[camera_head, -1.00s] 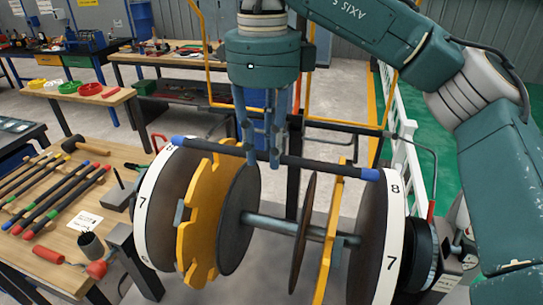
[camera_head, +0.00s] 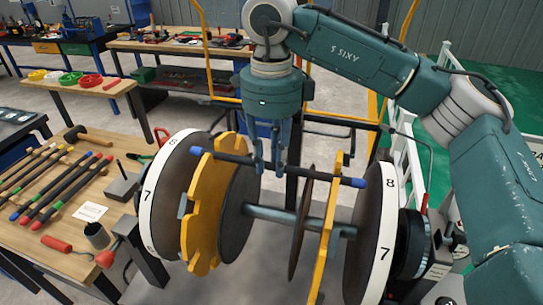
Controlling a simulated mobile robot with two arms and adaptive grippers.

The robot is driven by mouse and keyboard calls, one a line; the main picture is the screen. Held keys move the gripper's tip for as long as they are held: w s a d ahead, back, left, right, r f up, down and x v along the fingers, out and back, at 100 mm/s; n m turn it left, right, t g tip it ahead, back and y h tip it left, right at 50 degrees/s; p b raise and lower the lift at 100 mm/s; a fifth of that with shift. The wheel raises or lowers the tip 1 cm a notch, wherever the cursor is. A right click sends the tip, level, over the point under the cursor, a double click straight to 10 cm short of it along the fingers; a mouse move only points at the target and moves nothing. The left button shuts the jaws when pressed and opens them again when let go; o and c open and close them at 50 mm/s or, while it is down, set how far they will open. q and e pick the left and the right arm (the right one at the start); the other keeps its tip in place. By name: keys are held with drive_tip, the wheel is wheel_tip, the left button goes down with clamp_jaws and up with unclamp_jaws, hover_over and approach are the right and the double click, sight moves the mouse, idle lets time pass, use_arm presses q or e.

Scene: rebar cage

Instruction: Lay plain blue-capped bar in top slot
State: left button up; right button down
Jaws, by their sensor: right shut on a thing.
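My right gripper (camera_head: 270,168) points down and is shut on a dark bar (camera_head: 300,171) with blue caps at both ends, near the bar's middle. The bar lies nearly level, across the upper part of the left yellow notched disc (camera_head: 203,215) and the right yellow plate (camera_head: 328,225). Its left cap is close to the left numbered wheel, its right cap close to the right one. I cannot tell whether the bar rests in the top slots or sits just above them; the fingers hide part of it. My left gripper is not in view.
Numbered wheels (camera_head: 149,190) stand at both ends of a grey shaft (camera_head: 262,212). A wooden bench (camera_head: 120,155) at left holds several capped bars, a hammer and a card. A white railing (camera_head: 405,172) is at right.

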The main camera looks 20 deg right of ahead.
sight(271, 168)
drive_tip(key=shift+f, duration=0.1)
drive_tip(key=shift+f, duration=0.15)
drive_tip(key=c, duration=1.5)
unclamp_jaws()
drive_tip(key=shift+s, duration=0.1)
wheel_tip(271, 168, up, 12)
drive_tip(key=shift+r+b, duration=0.15)
drive_tip(key=shift+b, duration=0.2)
